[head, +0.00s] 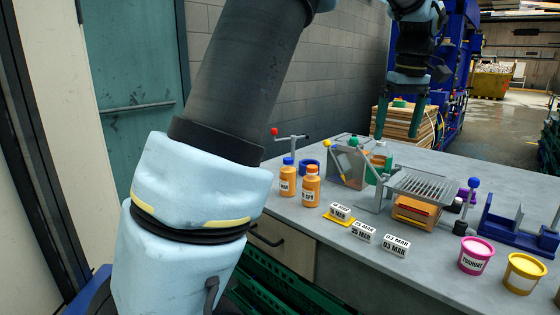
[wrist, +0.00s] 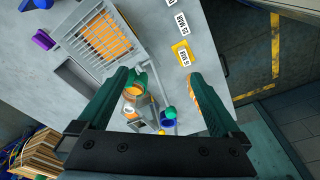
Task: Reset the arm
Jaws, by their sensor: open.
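My gripper (head: 400,118) is raised above the back of the grey table (head: 300,215) in the head view, its two dark green fingers apart and pointing down. In the wrist view my gripper (wrist: 160,82) is open, with nothing held between the fingers. Below it in the wrist view is a green-topped bottle (wrist: 141,80) near the left finger. An orange bottle is partly hidden by the right finger. The fingers appear well clear of the tabletop.
Two orange bottles (head: 311,186), date blocks (head: 396,246), a metal grate (head: 424,185), a pink yoghurt cup (head: 475,256) and a yellow cup (head: 523,273) stand on the table. A blue frame (head: 518,233) is at right. Stacked wood (head: 425,125) is behind.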

